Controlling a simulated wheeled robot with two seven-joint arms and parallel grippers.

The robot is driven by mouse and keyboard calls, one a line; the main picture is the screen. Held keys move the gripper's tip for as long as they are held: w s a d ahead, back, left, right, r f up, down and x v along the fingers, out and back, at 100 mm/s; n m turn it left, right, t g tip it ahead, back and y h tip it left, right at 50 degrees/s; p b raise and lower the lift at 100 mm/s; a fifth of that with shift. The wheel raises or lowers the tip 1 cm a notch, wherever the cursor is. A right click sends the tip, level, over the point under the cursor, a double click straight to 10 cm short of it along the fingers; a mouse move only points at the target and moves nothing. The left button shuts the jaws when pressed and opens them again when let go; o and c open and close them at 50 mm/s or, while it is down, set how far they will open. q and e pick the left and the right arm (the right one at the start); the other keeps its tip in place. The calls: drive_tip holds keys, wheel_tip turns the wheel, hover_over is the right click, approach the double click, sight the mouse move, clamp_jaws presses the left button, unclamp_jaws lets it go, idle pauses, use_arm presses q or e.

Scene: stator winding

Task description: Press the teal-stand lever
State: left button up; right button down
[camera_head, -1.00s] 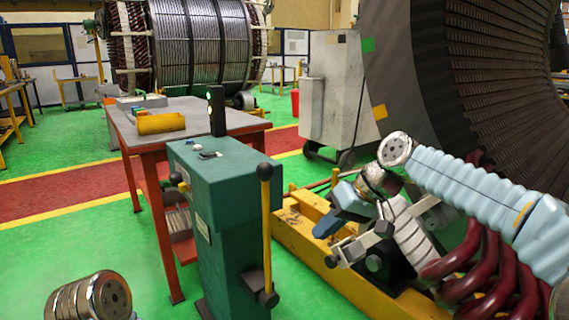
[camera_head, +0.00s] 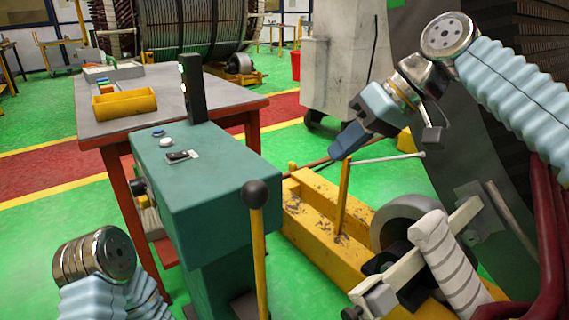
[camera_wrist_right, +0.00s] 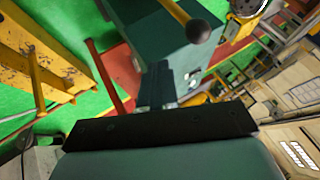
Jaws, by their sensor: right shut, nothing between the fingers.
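The teal stand (camera_head: 215,185) is at the centre left of the head view, with a switch and round buttons on its top. Its yellow lever (camera_head: 259,265) rises upright at the front right corner and ends in a black ball knob (camera_head: 255,194). In the right wrist view the knob (camera_wrist_right: 198,31) and the yellow rod (camera_wrist_right: 170,10) show at the top, beside the stand. My right gripper (camera_head: 340,146) is shut and empty, to the right of the knob and apart from it. Its dark fingers show in the wrist view (camera_wrist_right: 156,82). My left gripper is out of view; only part of that arm shows.
A table (camera_head: 225,93) with a yellow bin (camera_head: 125,104) stands behind the stand. A yellow steel frame (camera_head: 320,240) lies to the right, with dark red coils (camera_head: 550,240) and a large stator ring beyond. Green floor is open at left.

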idle(0.3)
drive_tip(key=a+f+b, duration=0.1)
drive_tip(key=a+f, duration=0.6)
drive_tip(key=a, duration=0.2)
drive_tip(key=shift+a, duration=0.4)
drive_tip(key=shift+s, duration=0.15)
